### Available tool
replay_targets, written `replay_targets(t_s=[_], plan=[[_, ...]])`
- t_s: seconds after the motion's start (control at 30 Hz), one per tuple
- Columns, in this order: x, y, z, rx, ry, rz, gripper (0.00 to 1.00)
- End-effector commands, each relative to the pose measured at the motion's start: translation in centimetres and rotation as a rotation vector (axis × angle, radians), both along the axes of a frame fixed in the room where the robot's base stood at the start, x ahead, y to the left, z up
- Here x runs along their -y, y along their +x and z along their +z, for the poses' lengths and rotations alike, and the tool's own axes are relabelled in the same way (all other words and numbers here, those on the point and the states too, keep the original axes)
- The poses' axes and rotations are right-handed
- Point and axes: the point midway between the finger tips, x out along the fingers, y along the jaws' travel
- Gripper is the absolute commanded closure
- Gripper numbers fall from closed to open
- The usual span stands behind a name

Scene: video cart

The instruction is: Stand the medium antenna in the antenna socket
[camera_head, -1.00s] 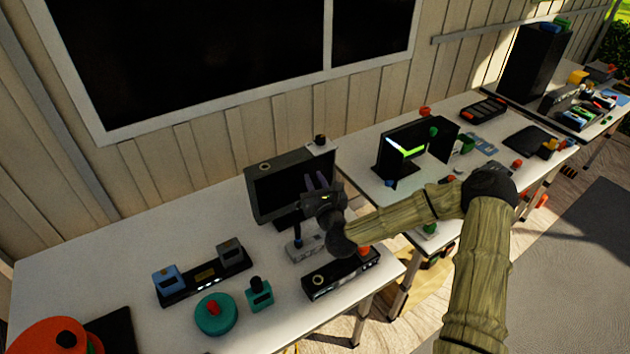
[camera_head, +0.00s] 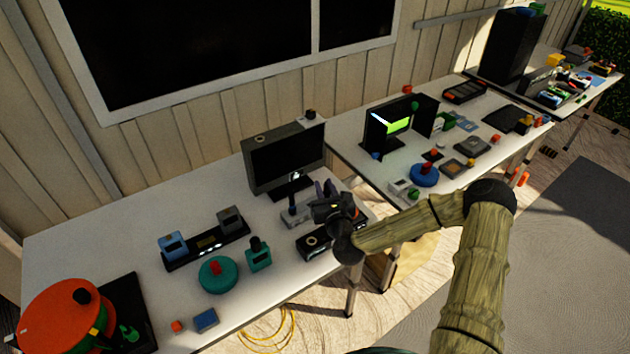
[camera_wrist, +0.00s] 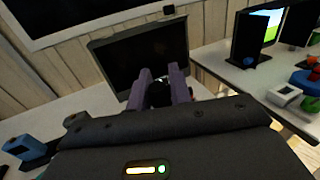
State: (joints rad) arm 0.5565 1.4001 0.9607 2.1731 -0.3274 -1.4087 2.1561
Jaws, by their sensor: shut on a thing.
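My gripper (camera_head: 325,189) is above the near table, in front of the dark monitor. In the wrist view its two purple fingers (camera_wrist: 162,84) are close together on a small dark piece (camera_wrist: 158,93). This may be the medium antenna, but most of it is hidden by the fingers and gripper body. A small grey box (camera_head: 290,219) with a dark upright piece on it stands left of and below the gripper. A black box with a pale ring on top (camera_head: 311,240) stands nearer the front edge. I cannot tell which of these bears the antenna socket.
The monitor (camera_head: 284,158) stands close behind my gripper. A black bar with blue and grey blocks (camera_head: 206,246), a teal disc (camera_head: 217,275) and a teal block (camera_head: 259,254) sit to the left. A second table (camera_head: 350,150) adjoins at the right.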

Motion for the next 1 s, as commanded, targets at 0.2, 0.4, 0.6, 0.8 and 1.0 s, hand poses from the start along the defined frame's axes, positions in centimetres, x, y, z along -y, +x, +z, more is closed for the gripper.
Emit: replay_targets(t_s=[0.2, 0.4, 0.6, 0.8, 1.0], plan=[[2.9, -0.9, -4.1, -0.003, -0.004, -0.045, 1.0], [6.4, -2.7, -9.5, -0.006, -0.005, -0.106, 1.0], [10.7, -6.2, -16.5, -0.006, 0.006, -0.196, 1.0], [12.8, -8.7, -19.6, 0.0, 0.019, -0.252, 1.0], [12.9, -8.9, -19.6, 0.002, 0.02, -0.255, 1.0]])
